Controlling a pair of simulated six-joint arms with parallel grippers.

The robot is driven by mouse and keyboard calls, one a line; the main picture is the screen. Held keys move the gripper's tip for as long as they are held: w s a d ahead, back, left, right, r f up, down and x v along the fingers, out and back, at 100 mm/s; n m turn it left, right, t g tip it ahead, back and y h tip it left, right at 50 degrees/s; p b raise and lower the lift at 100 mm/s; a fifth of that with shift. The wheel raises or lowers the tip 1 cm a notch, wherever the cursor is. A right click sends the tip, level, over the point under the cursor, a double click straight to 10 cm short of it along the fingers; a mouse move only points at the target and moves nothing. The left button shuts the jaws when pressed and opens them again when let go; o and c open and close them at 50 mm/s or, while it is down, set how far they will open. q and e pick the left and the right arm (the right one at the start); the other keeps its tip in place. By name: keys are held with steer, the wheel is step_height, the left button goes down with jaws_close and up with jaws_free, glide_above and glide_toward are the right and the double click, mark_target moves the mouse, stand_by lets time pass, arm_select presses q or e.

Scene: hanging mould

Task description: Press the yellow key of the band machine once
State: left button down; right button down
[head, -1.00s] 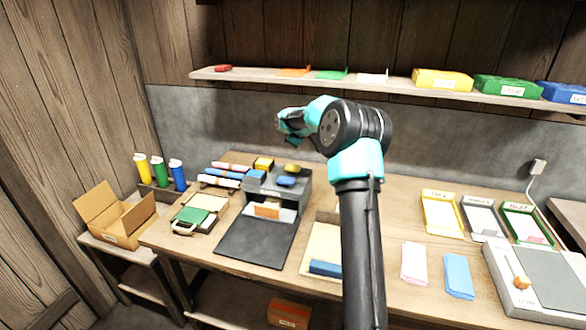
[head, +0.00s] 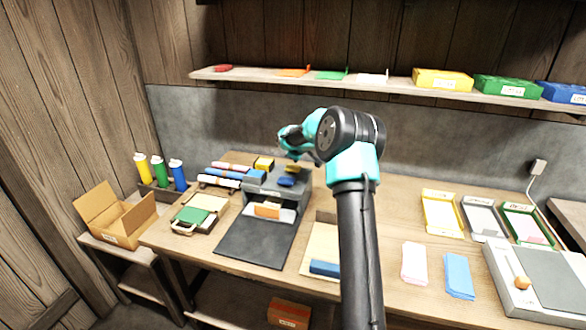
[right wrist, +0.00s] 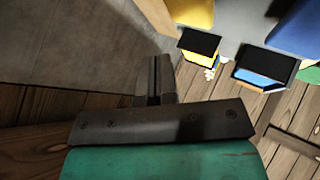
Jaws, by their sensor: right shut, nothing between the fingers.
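The grey band machine (head: 290,200) stands on the bench, left of centre in the head view. The yellow key (head: 292,168) is on its top, behind a blue key (head: 287,182). My right gripper (head: 292,154) is shut and empty, close above the yellow key; I see no clear contact. In the right wrist view the shut fingers (right wrist: 154,78) point up the picture, left of a yellow block that looks like the key (right wrist: 190,10). A blue block (right wrist: 297,25) lies further right, both cut by the frame edge. My left gripper is out of view.
A yellow box (head: 264,163) and a blue box (head: 257,173) stand against the machine's left side. Rolls (head: 226,174) and a green-topped case (head: 200,212) lie further left. A grey wall panel (head: 210,125) rises behind, with a shelf (head: 390,83) above.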

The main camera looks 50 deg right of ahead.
mark_target(290, 165)
steer(key=shift+f, duration=1.3)
steer(key=shift+f, duration=0.1)
stand_by(1.0)
steer(key=shift+f, duration=0.3)
steer(key=shift+f, duration=0.9)
stand_by(1.2)
steer(key=shift+r, duration=1.3)
steer(key=shift+r, duration=2.55)
